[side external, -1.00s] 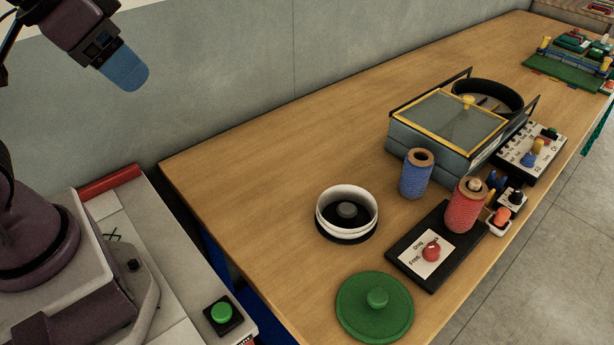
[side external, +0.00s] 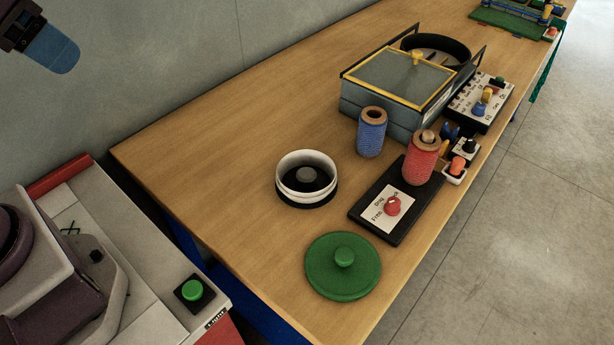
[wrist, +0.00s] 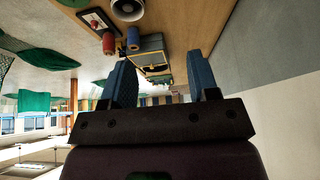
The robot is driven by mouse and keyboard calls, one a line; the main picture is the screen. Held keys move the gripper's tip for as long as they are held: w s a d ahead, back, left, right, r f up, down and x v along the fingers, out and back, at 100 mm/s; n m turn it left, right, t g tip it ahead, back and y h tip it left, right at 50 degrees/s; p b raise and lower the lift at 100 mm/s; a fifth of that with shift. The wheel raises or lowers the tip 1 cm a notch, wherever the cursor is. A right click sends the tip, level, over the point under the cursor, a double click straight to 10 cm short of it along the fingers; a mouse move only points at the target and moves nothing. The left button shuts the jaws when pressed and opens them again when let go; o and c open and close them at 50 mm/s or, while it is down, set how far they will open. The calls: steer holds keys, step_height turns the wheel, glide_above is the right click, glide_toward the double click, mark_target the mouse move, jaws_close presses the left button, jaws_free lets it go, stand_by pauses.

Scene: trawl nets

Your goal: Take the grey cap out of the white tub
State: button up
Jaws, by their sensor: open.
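The white tub (side external: 308,190) stands upright on the wooden table, with a black base and dark inside. The grey cap (side external: 306,174) sits in the middle of the tub. In the wrist view the tub (wrist: 127,14) is at the top edge, partly cut off. My gripper (wrist: 163,82) has its two blue fingers well apart with nothing between them. In the side view my gripper (side external: 52,48) is high at the upper left, far from the tub, and partly cut off.
A green round lid (side external: 330,280) lies in front of the tub. A black board with a red knob (side external: 392,206) lies to its right. A blue spool (side external: 371,138), a red spool (side external: 422,160) and a glass-topped box (side external: 400,85) stand beyond. The table left of the tub is clear.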

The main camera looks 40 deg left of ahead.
steer(key=n+g+y, duration=0.2)
steer(key=n+y, duration=0.3)
steer(key=n, duration=0.6)
glide_toward(307, 174)
steer(key=x, duration=0.9)
steer(key=shift+w+a+f, duration=0.1)
steer(key=shift+a+f, duration=0.05)
steer(key=shift+f, duration=0.15)
